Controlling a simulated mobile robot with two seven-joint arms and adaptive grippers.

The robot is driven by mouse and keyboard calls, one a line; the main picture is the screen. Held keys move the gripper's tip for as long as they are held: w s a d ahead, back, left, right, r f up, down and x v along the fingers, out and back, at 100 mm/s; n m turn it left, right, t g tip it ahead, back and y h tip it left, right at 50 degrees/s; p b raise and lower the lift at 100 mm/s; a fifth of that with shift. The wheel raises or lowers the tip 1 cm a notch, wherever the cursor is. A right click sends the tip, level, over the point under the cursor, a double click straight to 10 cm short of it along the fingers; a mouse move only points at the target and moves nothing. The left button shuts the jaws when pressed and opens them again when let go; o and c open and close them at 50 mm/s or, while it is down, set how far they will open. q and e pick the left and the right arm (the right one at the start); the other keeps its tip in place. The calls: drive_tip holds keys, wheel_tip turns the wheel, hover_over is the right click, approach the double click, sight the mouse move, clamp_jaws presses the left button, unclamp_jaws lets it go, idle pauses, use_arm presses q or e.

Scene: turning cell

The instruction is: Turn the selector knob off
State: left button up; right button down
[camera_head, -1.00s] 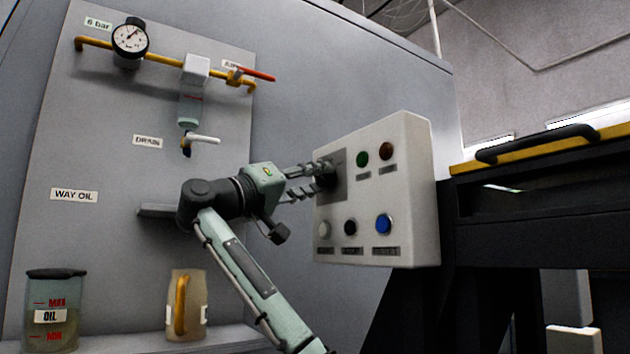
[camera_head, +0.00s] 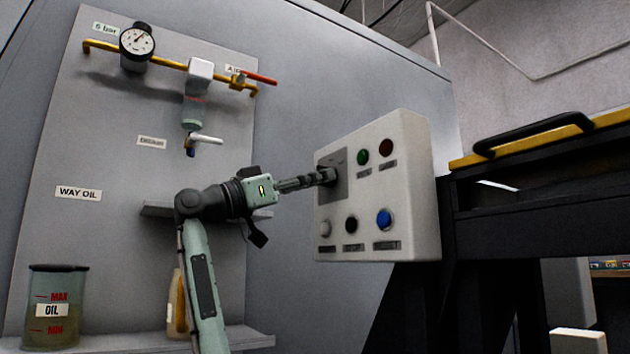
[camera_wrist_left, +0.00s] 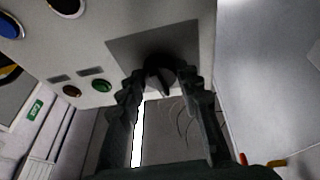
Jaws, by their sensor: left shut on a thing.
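The selector knob (camera_wrist_left: 160,76) is black and sits on a dark grey square plate (camera_wrist_left: 119,48) on the white control box (camera_head: 408,208). My left gripper (camera_head: 330,176) reaches the knob from the left in the head view. In the left wrist view its two fingers (camera_wrist_left: 161,82) stand on either side of the knob and are shut on it. In the head view the fingers mostly hide the knob. The marks on its plate are too small to read. My right gripper is in neither view.
The box also carries a green lamp (camera_head: 362,157), a dark red lamp (camera_head: 386,147), and white, black and blue (camera_head: 384,219) buttons below. A dark machine frame (camera_head: 540,220) stands close at right. At left are an air gauge (camera_head: 137,40), a shelf and an oil jar (camera_head: 55,318).

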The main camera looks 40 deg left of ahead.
use_arm(q)
drive_tip(key=shift+a+m+g+h, duration=0.1)
drive_tip(key=shift+m+g+h, duration=0.3)
drive_tip(key=shift+m, duration=0.6)
drive_tip(key=o, duration=1.2)
drive_tip(key=shift+c, duration=0.2)
drive_tip(key=v, duration=1.1)
drive_tip(key=shift+s+a+f, duration=0.2)
drive_tip(key=shift+s+f, duration=0.1)
drive_tip(key=shift+s, duration=0.1)
